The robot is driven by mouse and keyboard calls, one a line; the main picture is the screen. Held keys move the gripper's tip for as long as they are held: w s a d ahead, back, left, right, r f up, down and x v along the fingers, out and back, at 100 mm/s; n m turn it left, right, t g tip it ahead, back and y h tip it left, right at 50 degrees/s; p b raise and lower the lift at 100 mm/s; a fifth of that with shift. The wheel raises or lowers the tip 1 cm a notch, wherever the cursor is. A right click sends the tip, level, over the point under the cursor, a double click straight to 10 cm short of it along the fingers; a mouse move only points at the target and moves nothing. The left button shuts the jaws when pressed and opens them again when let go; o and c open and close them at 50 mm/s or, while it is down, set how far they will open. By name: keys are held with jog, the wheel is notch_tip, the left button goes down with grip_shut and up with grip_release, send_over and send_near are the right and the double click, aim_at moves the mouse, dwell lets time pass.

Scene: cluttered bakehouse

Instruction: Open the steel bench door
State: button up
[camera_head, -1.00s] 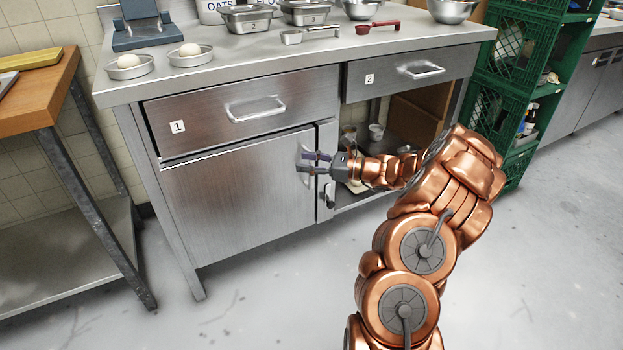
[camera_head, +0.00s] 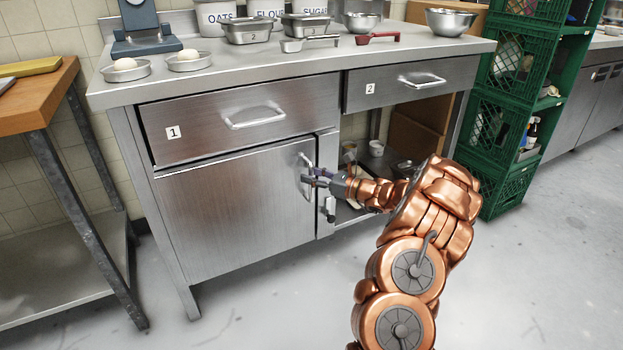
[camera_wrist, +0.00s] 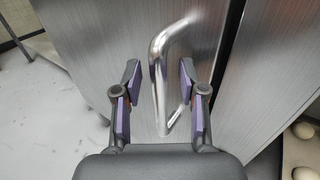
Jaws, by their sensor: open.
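The steel bench door (camera_head: 235,205) is a brushed panel under drawer 1, at the left of the bench. It looks shut or nearly so; a dark line runs along its edge in the wrist view. Its upright bar handle (camera_head: 306,185) is near the door's right edge. My gripper (camera_head: 308,179) is at the handle, reaching in from the right. In the wrist view, the open fingers (camera_wrist: 159,74) stand on either side of the handle (camera_wrist: 158,75), with visible gaps to the bar. The door face (camera_wrist: 110,28) is just beyond.
Drawer 1 (camera_head: 195,126) and drawer 2 (camera_head: 383,92) are shut above. An open bay (camera_head: 378,135) with small items lies right of the door. A wooden-topped table (camera_head: 45,105) stands left, green crates (camera_head: 497,143) right. The floor before the door (camera_head: 250,300) is clear.

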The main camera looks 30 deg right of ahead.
jog(key=shift+w+a, duration=0.1)
jog(key=shift+w, duration=0.1)
grip_shut()
dwell(0.3)
dwell(0.3)
